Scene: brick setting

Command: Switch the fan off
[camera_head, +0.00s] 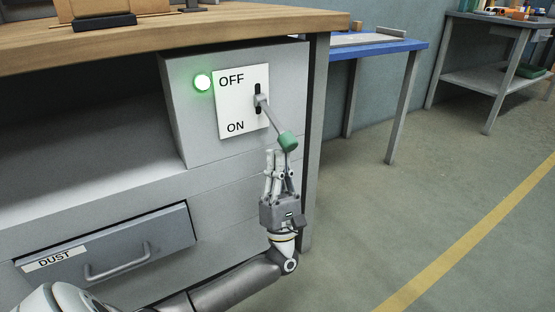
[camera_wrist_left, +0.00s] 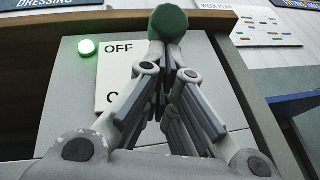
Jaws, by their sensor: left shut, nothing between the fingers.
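The fan switch is a lever with a green knob (camera_head: 288,142) on a grey box under the workbench. Its white plate (camera_head: 228,104) reads OFF at the top and ON at the bottom. The lever sticks out from a slot and slopes down toward the knob. A round green lamp (camera_head: 202,83) glows left of the plate. My left gripper (camera_head: 279,155) is shut and empty, its fingertips just under the knob. The left wrist view shows the knob (camera_wrist_left: 168,23) right beyond the fingertips; I cannot tell whether they touch. My right gripper is not in view. The fan itself does not show.
The wooden benchtop (camera_head: 170,33) overhangs the switch box. A drawer (camera_head: 110,248) marked DUST is at lower left. A blue table (camera_head: 385,47) and a grey shelf table (camera_head: 500,70) stand behind at the right. The floor (camera_head: 400,200) to the right is clear.

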